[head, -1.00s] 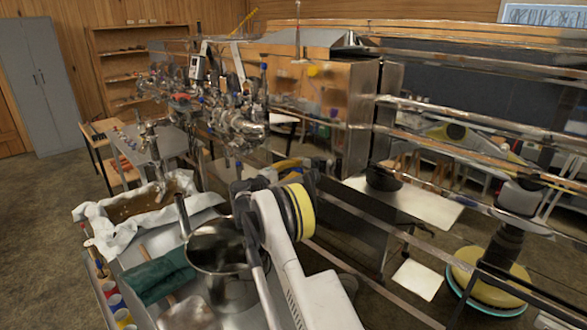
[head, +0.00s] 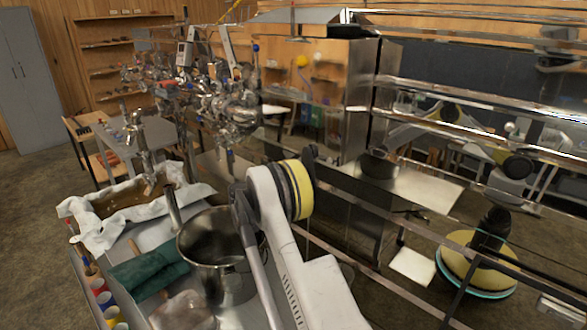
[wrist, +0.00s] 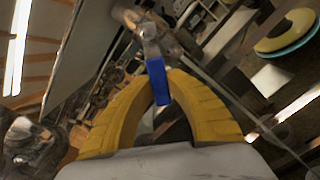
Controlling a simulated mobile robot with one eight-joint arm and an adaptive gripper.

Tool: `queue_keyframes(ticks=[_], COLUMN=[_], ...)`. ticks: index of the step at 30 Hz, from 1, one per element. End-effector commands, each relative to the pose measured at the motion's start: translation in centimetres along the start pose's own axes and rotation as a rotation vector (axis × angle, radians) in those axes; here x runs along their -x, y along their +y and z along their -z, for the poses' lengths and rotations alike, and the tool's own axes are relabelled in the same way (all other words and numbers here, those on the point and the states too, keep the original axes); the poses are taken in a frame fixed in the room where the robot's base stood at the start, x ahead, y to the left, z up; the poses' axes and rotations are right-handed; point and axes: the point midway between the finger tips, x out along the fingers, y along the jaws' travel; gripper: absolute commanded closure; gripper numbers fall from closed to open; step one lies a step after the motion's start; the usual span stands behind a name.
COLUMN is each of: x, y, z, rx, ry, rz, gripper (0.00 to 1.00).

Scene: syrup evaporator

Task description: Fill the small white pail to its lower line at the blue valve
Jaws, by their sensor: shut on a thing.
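In the wrist view, my gripper (wrist: 163,78) has two yellow ribbed fingers that lean together at the tips. A flat blue valve handle (wrist: 157,84) lies between the fingertips, and the gripper is shut on it. The handle hangs from a shiny metal valve body (wrist: 148,32) just beyond the tips. In the head view my arm hides the gripper and whatever it holds. I cannot make out the small white pail or its lines in either view.
A large steel pot (head: 215,245) stands on a metal surface beside my arm, with a green cloth (head: 148,268) to its left. A cloth-draped tub (head: 125,200) is behind. Shiny pipework (head: 215,105) stands farther back. Long steel rails (head: 460,95) cross the right side.

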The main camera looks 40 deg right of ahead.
Motion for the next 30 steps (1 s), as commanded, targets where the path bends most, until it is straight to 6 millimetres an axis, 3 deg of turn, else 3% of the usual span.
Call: queue_keyframes(ticks=[23,24,26,30], x=[0.03,0.04,0.04,0.02], y=[-0.67,-0.67,-0.67,-0.66], z=[0.01,0.01,0.0,-0.01], rx=[0.099,0.099,0.099,0.099], ry=[0.001,0.001,0.0,0.0], rz=[0.001,0.001,0.001,0.001], gripper=[1.0,0.74,0.59,0.59])
